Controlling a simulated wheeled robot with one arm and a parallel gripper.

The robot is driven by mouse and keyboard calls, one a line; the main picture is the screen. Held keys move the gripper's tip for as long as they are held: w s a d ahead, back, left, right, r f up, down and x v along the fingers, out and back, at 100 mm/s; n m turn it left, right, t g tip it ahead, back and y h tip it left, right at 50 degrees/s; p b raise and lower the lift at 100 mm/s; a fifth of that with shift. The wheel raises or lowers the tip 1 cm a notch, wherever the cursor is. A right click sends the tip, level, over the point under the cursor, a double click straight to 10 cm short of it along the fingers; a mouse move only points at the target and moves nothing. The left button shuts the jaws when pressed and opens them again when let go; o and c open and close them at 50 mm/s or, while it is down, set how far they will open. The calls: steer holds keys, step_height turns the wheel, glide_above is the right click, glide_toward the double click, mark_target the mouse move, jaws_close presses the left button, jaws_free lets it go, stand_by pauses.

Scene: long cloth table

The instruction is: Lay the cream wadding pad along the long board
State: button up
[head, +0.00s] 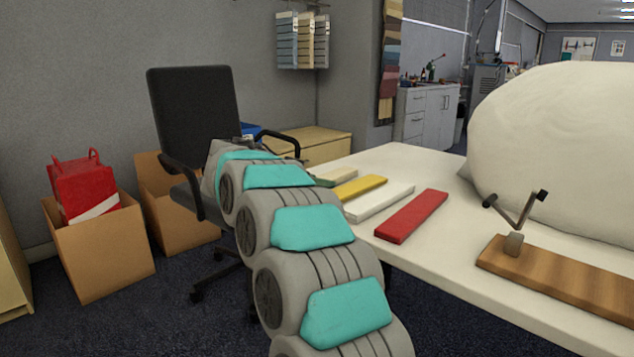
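The long wooden board (575,280) lies on the table at the right, cut off by the picture's edge. A dark-tipped metal fitting (515,225) stands on its left end. An off-white pad (380,203), which looks like the cream wadding pad, lies flat on the table between a yellow pad and a red pad, apart from the board. My arm reaches from the bottom centre up and left toward the office chair, left of the pads. My gripper is not visible; the far end of the arm is foreshortened and hides it.
A red pad (412,216), a yellow pad (359,188) and a pale greenish pad (338,177) also lie on the table (440,258). A huge white bulging mass (560,140) fills the table's back right. The office chair (195,110) and cardboard boxes (100,255) stand left.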

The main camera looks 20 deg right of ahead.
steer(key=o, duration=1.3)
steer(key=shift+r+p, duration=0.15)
steer(key=shift+p, duration=1)
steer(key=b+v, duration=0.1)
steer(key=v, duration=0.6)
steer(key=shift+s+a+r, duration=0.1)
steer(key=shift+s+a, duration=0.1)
